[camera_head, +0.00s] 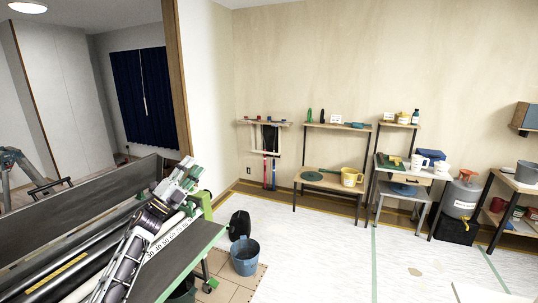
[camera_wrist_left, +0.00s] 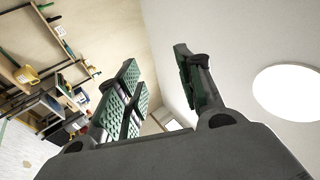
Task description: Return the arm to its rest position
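My left arm comes in from the lower left of the head view. Its gripper (camera_head: 183,180) is raised over the wallpaper pasting machine (camera_head: 90,215). In the left wrist view the two green-padded fingers (camera_wrist_left: 158,68) stand apart with nothing between them. My right gripper is in neither view.
A blue bucket (camera_head: 244,258) and a dark bag (camera_head: 239,226) stand on the floor beside the machine. Shelves with tools, a yellow pot (camera_head: 350,177) and containers line the far wall. The white-covered floor (camera_head: 320,245) in the middle is mostly clear.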

